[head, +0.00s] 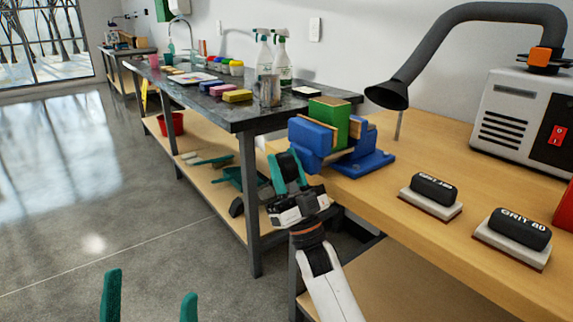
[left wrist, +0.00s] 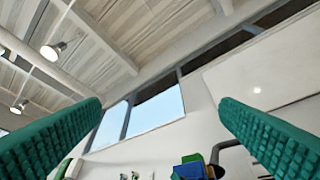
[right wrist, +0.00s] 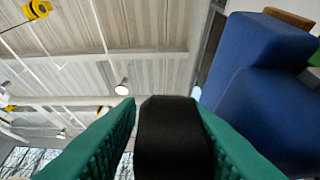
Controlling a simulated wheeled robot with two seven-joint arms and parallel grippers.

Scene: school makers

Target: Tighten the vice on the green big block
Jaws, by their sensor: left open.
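The blue vice (head: 313,136) stands at the near left corner of the wooden bench. The green big block (head: 328,123) sits upright between its jaws; whether both jaws press on it cannot be told. In the right wrist view, the vice (right wrist: 262,95) fills the right side and a sliver of the block (right wrist: 316,59) shows. My right gripper (head: 286,172) is at the vice's front, its fingers around the black vice handle (right wrist: 172,140) and appearing closed on it. My left gripper (head: 150,300) is open and empty, low over the floor, away from the vice.
Two sanding blocks (head: 433,190) (head: 513,238) lie on the wooden bench (head: 400,245). A grey machine (head: 520,120) with a black hose (head: 450,20) stands behind. A dark table (head: 225,112) with spray bottles (head: 264,62) and sponges is at the left. Open floor (head: 80,200) lies further left.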

